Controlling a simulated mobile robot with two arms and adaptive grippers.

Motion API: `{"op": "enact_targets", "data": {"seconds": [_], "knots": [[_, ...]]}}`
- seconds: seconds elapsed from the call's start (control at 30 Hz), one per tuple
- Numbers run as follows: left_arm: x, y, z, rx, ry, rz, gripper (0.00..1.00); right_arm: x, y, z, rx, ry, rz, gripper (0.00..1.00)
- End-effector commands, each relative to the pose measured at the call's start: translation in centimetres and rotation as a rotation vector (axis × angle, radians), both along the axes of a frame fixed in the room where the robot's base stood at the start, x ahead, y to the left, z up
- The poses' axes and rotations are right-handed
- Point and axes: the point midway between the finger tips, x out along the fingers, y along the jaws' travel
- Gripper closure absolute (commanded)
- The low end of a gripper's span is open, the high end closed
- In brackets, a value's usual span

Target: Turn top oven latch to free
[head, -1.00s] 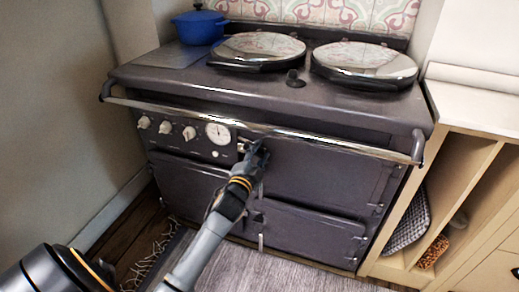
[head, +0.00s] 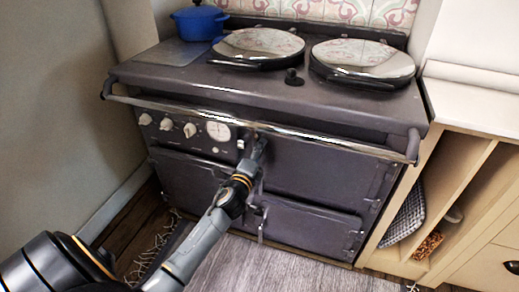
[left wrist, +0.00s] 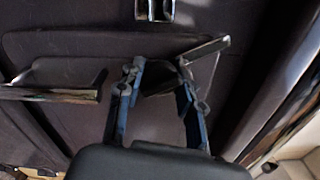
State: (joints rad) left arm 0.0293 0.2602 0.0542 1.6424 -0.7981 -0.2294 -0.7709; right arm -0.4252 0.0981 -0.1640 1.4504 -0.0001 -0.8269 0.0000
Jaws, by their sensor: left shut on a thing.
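The dark range cooker (head: 290,185) fills the middle of the head view, with its top oven door (head: 315,175) shut. The top oven latch is at that door's left edge, just under the chrome rail, and is mostly hidden by my gripper in the head view. In the left wrist view the latch (left wrist: 208,48) is a metal bar slanting up to the right across the door. My left gripper (head: 258,146) is at the latch; its two blue fingers (left wrist: 160,80) stand either side of the bar's lower part, shut on it. My right gripper is not in view.
The chrome rail (head: 290,131) runs across the front just above my gripper. White knobs and a round gauge (head: 218,131) are to the left. The lower door (head: 305,228) is below. A wooden cabinet (head: 470,190) stands at the right.

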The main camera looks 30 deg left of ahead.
Motion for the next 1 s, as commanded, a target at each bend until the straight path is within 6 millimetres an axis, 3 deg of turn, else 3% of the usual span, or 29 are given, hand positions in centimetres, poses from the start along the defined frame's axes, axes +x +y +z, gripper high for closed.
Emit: {"op": "enact_targets", "data": {"seconds": [0.5, 1.0], "knots": [[-0.1, 0.7, 0.2, 0.308, 0.076, 0.015, 1.00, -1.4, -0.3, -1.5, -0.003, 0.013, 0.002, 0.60], [0.0, 0.7, 0.4, 0.421, 0.098, 0.014, 1.00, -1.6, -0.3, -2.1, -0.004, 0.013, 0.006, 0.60]]}}
